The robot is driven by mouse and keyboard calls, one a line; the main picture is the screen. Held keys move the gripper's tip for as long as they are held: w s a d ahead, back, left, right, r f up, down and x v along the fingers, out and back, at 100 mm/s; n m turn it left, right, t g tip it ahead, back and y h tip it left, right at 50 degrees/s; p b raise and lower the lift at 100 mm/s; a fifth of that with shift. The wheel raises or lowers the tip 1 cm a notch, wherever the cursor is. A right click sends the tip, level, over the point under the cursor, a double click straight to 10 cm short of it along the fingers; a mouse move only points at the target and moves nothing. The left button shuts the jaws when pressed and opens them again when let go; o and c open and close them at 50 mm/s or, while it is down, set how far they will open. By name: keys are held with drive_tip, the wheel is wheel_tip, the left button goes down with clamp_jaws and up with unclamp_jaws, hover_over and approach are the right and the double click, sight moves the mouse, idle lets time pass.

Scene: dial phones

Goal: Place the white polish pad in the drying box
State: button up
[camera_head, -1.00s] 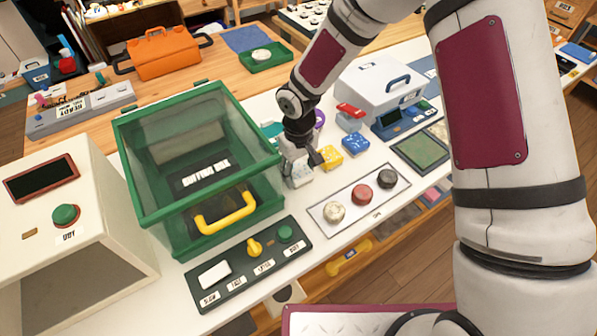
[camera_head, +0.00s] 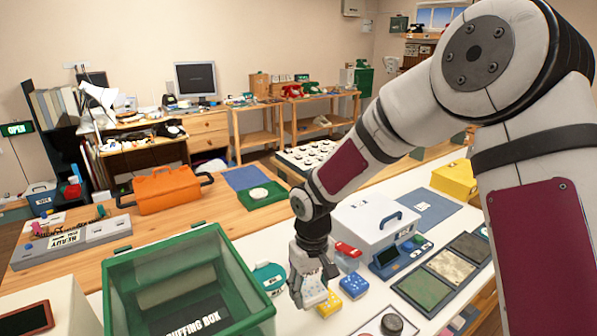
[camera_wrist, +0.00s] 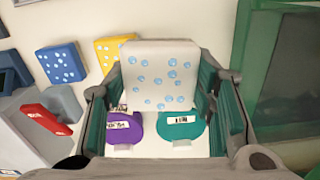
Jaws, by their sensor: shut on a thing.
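My gripper (camera_head: 311,272) is shut on the white polish pad (camera_wrist: 165,72), a pale block with light blue spots. The pad sits between both fingers in the wrist view. In the head view the gripper hangs over the white table, right of the green clear-walled box (camera_head: 190,238), whose label reads "BUFFING BOX". A white casing with a dark red-framed panel (camera_head: 27,318) is cut off at the lower left corner. I cannot read a drying box label in the current views.
A yellow pad (camera_head: 330,304), a blue pad (camera_head: 354,286) and a red block (camera_head: 348,249) lie right of my gripper. Purple (camera_wrist: 122,128) and teal (camera_wrist: 180,127) tins show below the held pad. A white toolbox (camera_head: 371,228) stands behind.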

drive_tip(key=w+d+f+m, duration=0.1)
drive_tip(key=d+m, duration=0.4)
drive_tip(key=d, duration=1.1)
drive_tip(key=shift+w+d+f+m, duration=0.2)
drive_tip(key=shift+f+m, duration=0.1)
